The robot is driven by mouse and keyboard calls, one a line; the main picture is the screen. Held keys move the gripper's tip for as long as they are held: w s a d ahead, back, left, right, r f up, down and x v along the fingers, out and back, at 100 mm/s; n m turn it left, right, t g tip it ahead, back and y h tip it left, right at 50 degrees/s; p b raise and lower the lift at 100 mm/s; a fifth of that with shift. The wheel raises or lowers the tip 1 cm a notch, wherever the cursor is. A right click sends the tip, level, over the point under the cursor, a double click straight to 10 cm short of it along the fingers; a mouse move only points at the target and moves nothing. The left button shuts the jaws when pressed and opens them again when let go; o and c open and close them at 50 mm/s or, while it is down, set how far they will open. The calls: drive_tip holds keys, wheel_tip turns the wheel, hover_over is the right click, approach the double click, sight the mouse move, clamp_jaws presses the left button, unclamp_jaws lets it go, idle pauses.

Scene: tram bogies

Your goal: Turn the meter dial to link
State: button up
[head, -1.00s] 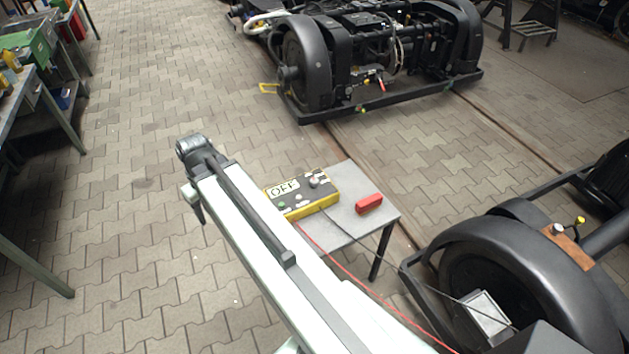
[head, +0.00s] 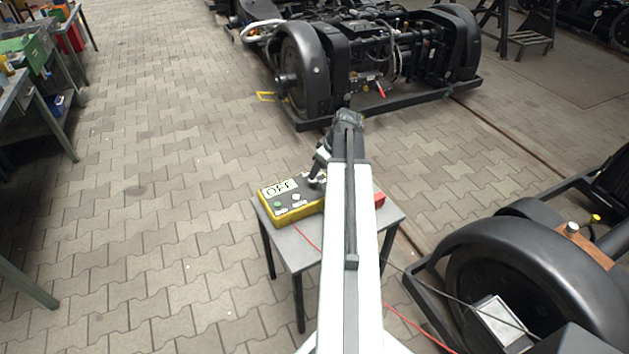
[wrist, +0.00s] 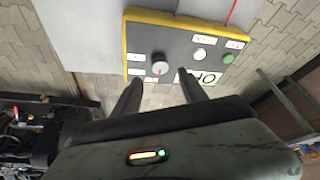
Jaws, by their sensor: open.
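The yellow-edged meter box (head: 303,213) lies on a small grey table; its display (head: 280,187) reads OFF. In the wrist view the meter's dark face (wrist: 177,47) shows upside down, with the round grey dial (wrist: 159,64) at its left part. A small red mark shows on the dial's lower edge, and small white labels lie beside it, too small to read. My gripper (wrist: 160,88) is open and empty. Its two fingers point towards the dial, which appears between and beyond their tips. In the head view my gripper (head: 318,178) hangs over the meter's right end and hides the dial.
A red block (head: 379,199) sits on the table (head: 300,257), partly behind my arm. A red cable (head: 306,238) runs from the meter. A white button (wrist: 199,54) and a green button (wrist: 228,58) sit on its face. A black bogie (head: 375,60) stands behind.

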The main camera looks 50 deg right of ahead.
sight(313, 182)
drive_tip(key=b+x, duration=0.4)
drive_tip(key=x, duration=0.2)
drive_tip(key=shift+f+b, duration=0.2)
drive_tip(key=shift+b, duration=0.2)
drive_tip(key=shift+r, duration=0.1)
